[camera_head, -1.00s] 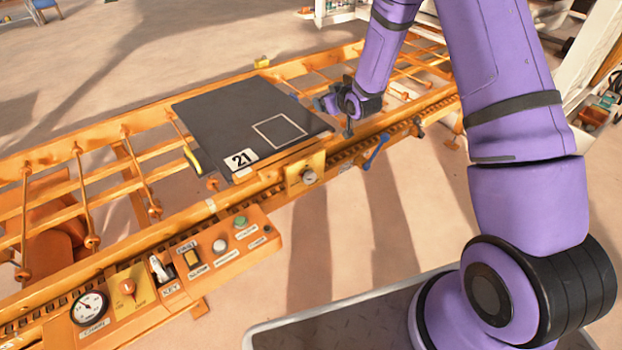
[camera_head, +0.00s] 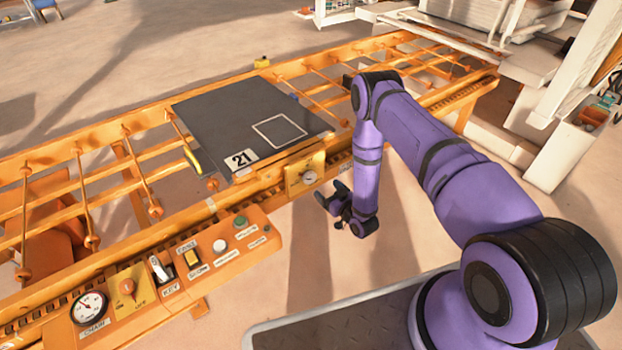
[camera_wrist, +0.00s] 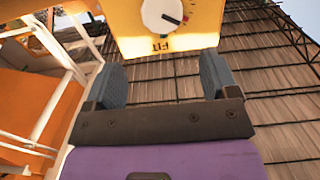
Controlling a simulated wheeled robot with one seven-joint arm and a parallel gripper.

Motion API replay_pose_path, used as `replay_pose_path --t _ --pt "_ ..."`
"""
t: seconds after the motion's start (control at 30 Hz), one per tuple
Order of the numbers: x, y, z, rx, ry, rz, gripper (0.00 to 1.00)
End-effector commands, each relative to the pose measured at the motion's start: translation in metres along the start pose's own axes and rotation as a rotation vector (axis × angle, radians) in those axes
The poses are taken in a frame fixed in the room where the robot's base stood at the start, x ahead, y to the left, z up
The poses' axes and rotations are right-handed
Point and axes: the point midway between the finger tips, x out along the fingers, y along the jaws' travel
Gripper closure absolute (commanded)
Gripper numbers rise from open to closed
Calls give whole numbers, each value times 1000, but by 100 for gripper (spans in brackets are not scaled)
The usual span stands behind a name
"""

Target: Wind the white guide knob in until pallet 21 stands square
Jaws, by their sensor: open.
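Pallet 21 (camera_head: 215,125) is a dark grey slab with a white "21" label (camera_head: 241,160), lying on the orange conveyor frame. I cannot tell from here whether it stands exactly square. The white guide knob (camera_head: 309,177) sits on a yellow plate (camera_head: 293,183) at the front rail below the pallet. In the wrist view the knob (camera_wrist: 162,14) shows at the top edge, partly cut off, above a "FIT" label. My gripper (camera_head: 333,198) is open and empty, in front of the rail and right of the knob. In the wrist view my gripper (camera_wrist: 163,80) points towards the plate, apart from it.
An orange control panel (camera_head: 140,330) with a gauge (camera_head: 89,307), key switch and several buttons is at the lower left. A yellow piece (camera_head: 192,162) lies against the pallet's left side. White machinery (camera_head: 560,110) stands at the right.

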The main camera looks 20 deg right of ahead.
Motion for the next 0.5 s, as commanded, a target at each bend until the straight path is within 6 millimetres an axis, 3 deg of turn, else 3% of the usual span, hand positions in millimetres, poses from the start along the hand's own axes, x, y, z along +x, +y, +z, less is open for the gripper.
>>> replay_pose_path --t 0.1,0.23,0.5 --pt "-9 -4 11 9 18 0 20" --pt "-7 -5 12 10 25 -1 20" --pt "32 -6 11 9 26 -2 20"
